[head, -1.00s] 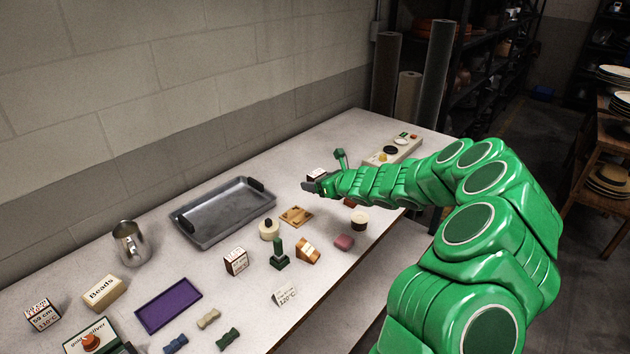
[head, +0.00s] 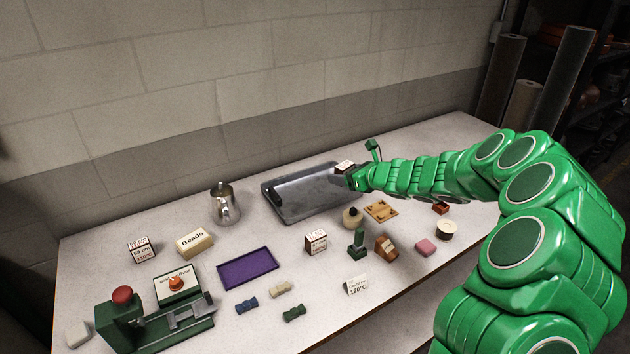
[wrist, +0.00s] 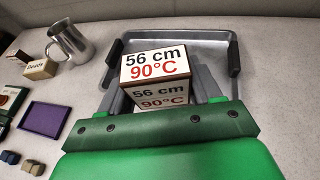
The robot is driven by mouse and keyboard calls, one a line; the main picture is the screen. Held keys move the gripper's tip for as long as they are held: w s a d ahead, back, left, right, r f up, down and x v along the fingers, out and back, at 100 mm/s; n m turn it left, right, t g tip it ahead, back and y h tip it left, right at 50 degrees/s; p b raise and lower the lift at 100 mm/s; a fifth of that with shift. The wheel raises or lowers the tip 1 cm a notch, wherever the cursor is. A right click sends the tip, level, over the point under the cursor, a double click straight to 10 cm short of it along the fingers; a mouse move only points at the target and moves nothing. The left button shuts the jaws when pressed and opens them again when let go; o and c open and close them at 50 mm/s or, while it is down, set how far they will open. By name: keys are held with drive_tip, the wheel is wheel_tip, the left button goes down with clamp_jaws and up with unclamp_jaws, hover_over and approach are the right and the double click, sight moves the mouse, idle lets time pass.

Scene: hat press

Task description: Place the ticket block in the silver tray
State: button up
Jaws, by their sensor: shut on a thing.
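My gripper (wrist: 156,97) is shut on a ticket block (wrist: 155,66), a small box with a white label reading "56 cm 90°C" and dark brown sides. In the head view the held block (head: 344,167) is at the gripper's tip, in front of the right end of the silver tray. The silver tray (head: 286,211) is a shallow grey metal pan with dark handles, on the table near the wall. In the wrist view the tray (wrist: 190,37) lies beyond the block and is partly hidden by it. The block appears held above the table.
Two similar ticket blocks, one at the left (head: 141,250) and one mid-table (head: 315,243), stand on the table. A metal jug (head: 224,204) is left of the tray. A purple tray (head: 247,268), a beads box (head: 194,242) and a green press (head: 130,325) are nearer.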

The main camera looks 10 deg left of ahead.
drive_tip(key=s+a+n+g+y, duration=0.1)
drive_tip(key=s+a+g, duration=0.1)
drive_tip(key=a, duration=0.6)
hover_over(308, 189)
drive_tip(key=shift+n, duration=0.3)
drive_tip(key=shift+d+f, duration=0.1)
drive_tip(key=shift+f, duration=4.55)
drive_tip(key=shift+f, duration=0.1)
drive_tip(key=shift+w+f, duration=0.1)
drive_tip(key=shift+f, duration=1.6)
drive_tip(key=shift+f, duration=0.15)
drive_tip(key=o, duration=1.1)
drive_tip(key=shift+c, duration=0.2)
